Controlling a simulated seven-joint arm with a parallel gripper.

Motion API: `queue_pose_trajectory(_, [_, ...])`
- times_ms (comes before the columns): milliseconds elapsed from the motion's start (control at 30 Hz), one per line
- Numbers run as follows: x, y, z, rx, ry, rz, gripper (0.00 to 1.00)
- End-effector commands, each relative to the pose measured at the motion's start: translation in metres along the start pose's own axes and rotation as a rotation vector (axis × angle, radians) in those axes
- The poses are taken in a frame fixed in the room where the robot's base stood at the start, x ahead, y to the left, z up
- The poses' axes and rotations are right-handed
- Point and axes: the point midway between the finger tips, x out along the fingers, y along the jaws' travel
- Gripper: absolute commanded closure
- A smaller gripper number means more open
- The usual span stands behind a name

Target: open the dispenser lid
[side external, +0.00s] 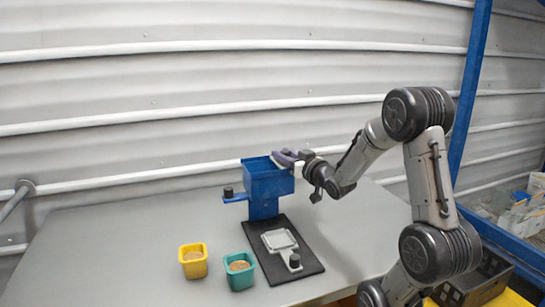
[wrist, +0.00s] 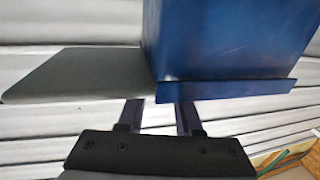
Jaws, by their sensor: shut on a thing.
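The blue dispenser (side external: 270,184) stands on the table at the back, a hopper box on a blue post. My gripper (side external: 281,158) is at its upper right edge, with purple-grey fingers over the rim. In the wrist view the blue box (wrist: 225,40) fills the upper right, with a thin blue ledge (wrist: 228,90) along its lower edge. My gripper (wrist: 161,104) shows there with two fingers apart. Their tips reach the ledge and a grey flat panel, shut on the dispenser lid's edge. The exact contact is hidden, and I cannot tell how far the lid is raised.
A yellow cup (side external: 193,262) and a teal cup (side external: 239,271) with brown contents stand in front. A black base plate (side external: 303,266) carries a pale square frame with a dark knob. A blue post (side external: 471,80) rises at the right. The table's left side is clear.

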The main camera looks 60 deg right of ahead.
Motion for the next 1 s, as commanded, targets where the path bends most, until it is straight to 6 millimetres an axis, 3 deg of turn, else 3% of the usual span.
queue_pose_trajectory(367, [-0.001, 0.004, 0.0, 0.001, 0.0, -0.001, 1.0])
queue_pose_trajectory(400, [-0.001, 0.004, 0.0, 0.001, -0.001, -0.001, 0.65])
queue_pose_trajectory(567, [-0.001, 0.004, 0.0, 0.001, -0.001, -0.001, 0.36])
queue_pose_trajectory(867, [-0.002, 0.004, 0.0, 0.001, -0.001, -0.001, 0.36])
queue_pose_trajectory(1000, [-0.013, 0.005, -0.001, 0.0, 0.0, 0.001, 0.36])
